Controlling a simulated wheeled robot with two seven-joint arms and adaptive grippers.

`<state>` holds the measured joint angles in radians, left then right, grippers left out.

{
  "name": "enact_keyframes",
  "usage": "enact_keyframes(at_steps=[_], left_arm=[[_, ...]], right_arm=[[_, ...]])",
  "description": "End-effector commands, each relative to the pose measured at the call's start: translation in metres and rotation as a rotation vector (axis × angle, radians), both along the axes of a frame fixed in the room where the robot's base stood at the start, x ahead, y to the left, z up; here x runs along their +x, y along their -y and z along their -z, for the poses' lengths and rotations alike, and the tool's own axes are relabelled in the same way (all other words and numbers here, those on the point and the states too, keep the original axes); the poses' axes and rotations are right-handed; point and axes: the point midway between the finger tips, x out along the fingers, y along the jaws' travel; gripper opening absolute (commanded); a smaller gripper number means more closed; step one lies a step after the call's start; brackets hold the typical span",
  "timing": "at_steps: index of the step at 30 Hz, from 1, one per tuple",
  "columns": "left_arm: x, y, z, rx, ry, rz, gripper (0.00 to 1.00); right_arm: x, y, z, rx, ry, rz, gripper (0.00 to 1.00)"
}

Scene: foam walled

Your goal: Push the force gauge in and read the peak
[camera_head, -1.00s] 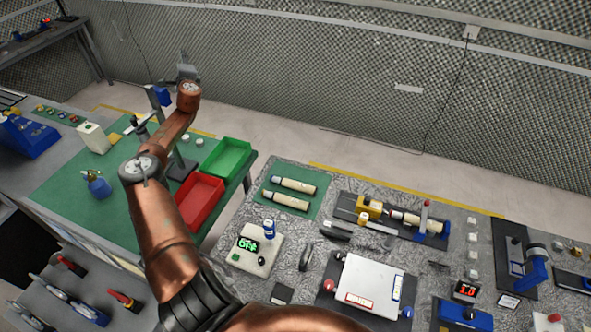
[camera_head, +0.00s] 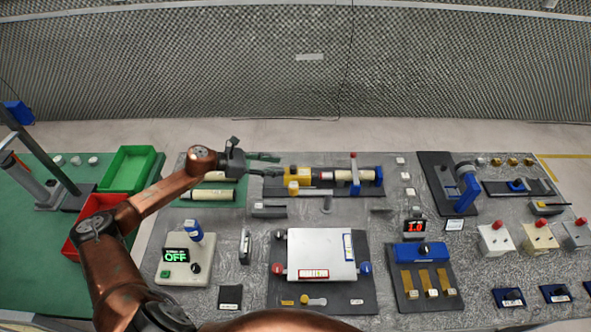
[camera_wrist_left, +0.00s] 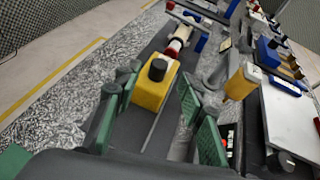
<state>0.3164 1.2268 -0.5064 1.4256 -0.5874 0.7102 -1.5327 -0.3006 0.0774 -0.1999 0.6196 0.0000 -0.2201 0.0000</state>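The force gauge appears to be the yellow block (camera_head: 297,181) at the left end of a dark rail fixture near the back of the bench. In the left wrist view the yellow block (camera_wrist_left: 150,96) has a dark round knob on top. A pale cylinder (camera_head: 345,175) lies in line to its right, between it and a blue end support (camera_head: 378,178). My left gripper (camera_head: 276,164) is open and empty just left of the block, fingers pointing at it. In the wrist view its green-padded fingers (camera_wrist_left: 160,101) straddle the near end of the block, contact unclear. My right gripper is out of view.
A pale cylinder (camera_head: 208,195) lies on a green mat left of the fixture. A yellow-tipped lever (camera_wrist_left: 241,82) stands close right of the fingers in the wrist view. A white plate (camera_head: 318,252), a red "1.0" display (camera_head: 415,226) and an "OFF" box (camera_head: 183,262) stand nearer the front.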

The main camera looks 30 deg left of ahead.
Motion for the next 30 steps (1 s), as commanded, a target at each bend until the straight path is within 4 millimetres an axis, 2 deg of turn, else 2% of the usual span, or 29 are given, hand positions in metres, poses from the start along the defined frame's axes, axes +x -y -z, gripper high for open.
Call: enact_keyframes(at_steps=[9,15,26,30], left_arm=[[0.029,0.034,0.015,-0.002,0.003,0.003,0.37],[0.042,0.049,0.025,-0.001,0.002,0.001,0.37],[0.045,0.052,0.028,0.000,0.000,0.000,0.37],[0.045,0.052,0.028,0.000,0.000,-0.001,0.27]], right_arm=[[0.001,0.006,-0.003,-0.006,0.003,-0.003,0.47],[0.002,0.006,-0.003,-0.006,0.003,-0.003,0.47],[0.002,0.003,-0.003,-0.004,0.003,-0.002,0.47],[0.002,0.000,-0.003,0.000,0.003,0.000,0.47]])
